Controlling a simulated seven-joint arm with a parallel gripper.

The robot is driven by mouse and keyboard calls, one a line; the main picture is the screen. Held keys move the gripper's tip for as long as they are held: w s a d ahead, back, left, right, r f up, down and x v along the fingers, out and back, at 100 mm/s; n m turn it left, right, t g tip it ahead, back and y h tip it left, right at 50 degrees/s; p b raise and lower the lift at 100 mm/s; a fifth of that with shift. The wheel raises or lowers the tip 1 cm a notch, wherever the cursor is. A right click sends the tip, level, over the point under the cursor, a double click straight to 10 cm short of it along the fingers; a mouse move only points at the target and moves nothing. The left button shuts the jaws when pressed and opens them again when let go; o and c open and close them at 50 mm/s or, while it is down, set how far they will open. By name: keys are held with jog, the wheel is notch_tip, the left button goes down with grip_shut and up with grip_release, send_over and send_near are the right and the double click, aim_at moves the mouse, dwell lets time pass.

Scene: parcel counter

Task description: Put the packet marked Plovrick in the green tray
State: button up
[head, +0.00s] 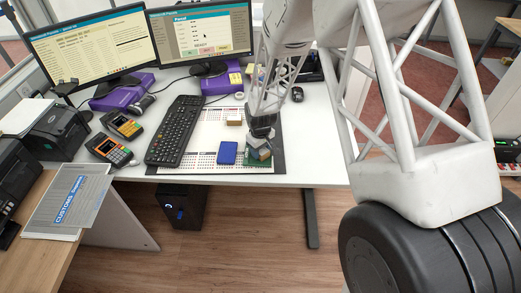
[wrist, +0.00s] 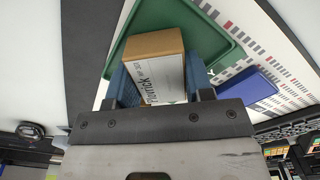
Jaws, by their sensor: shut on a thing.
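My gripper (wrist: 160,88) is shut on a brown cardboard packet (wrist: 156,46) with a white label, partly hidden by the gripper, whose visible letters read "ovrick". In the wrist view the packet sits between the two blue fingers, in front of the green tray (wrist: 222,47). In the head view my gripper (head: 260,146) is over the green tray (head: 257,162) at the near right of the mat, hiding part of it. I cannot tell whether the packet touches the tray floor.
Another small packet (head: 234,119) sits farther back on the printed mat. A keyboard (head: 176,130) and two card terminals (head: 112,150) are to the left. The desk's front edge is close to the trays.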

jog(key=o, duration=0.7)
jog(key=shift+f, duration=0.15)
jog(key=shift+r, duration=6.2)
jog(key=shift+r, duration=0.1)
